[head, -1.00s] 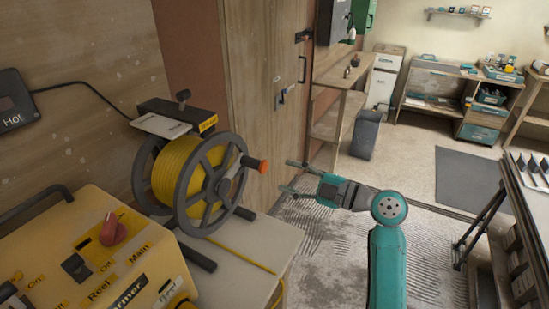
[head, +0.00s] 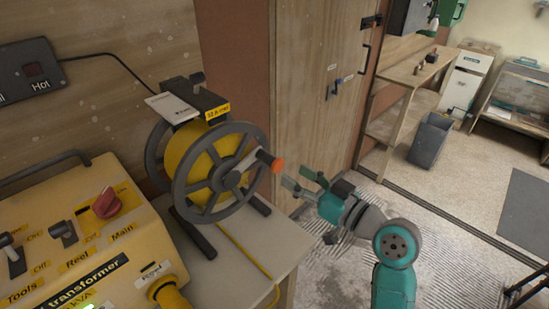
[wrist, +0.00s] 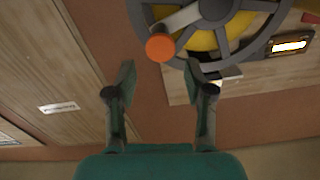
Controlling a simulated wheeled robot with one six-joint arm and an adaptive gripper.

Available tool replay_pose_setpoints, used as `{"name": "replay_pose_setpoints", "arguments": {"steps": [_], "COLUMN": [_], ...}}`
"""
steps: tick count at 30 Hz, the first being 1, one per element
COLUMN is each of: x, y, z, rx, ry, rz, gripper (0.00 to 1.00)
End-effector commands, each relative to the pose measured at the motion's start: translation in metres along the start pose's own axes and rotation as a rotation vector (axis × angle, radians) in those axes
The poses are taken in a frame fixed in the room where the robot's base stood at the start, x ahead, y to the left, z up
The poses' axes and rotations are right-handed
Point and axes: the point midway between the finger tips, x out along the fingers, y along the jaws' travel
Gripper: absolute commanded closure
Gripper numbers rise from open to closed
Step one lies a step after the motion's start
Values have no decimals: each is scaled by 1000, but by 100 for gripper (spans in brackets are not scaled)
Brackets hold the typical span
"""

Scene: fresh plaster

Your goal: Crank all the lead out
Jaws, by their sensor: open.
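A cable reel (head: 208,168) wound with yellow lead stands on a low table. Its grey spoked side carries a crank handle with an orange knob (head: 277,165). The reel also shows upside down in the wrist view (wrist: 222,66), with the orange knob (wrist: 160,47) just beyond my fingertips. A length of yellow lead (head: 246,252) runs from the reel's foot across the table top. My gripper (head: 299,182) is open and empty, a little to the right of the knob and apart from it. In the wrist view my gripper (wrist: 164,85) has its two fingers spread wide.
A yellow transformer box (head: 95,230) with switches and a red knob sits left of the reel. A wooden cabinet (head: 325,90) stands behind my gripper. A grey bin (head: 429,140) stands farther off on the floor. The floor between is clear.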

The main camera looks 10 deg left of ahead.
Motion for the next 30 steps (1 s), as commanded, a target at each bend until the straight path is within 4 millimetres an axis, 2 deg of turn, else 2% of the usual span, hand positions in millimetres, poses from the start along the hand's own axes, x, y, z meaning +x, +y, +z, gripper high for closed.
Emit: {"name": "replay_pose_setpoints", "arguments": {"steps": [9, 15, 20, 28, 29, 30], "x": [57, 80, 89, 89, 89, 89], "y": [-1, 0, 0, 0, 0, 0], "z": [-1, 0, 0, 0, 0, 0], "rx": [-2, -1, -2, -2, -2, -2], "ry": [0, 0, 0, 0, 0, 0], "rz": [-3, -2, -1, 0, 0, 0], "gripper": [47, 47, 47, 47, 52, 62]}}
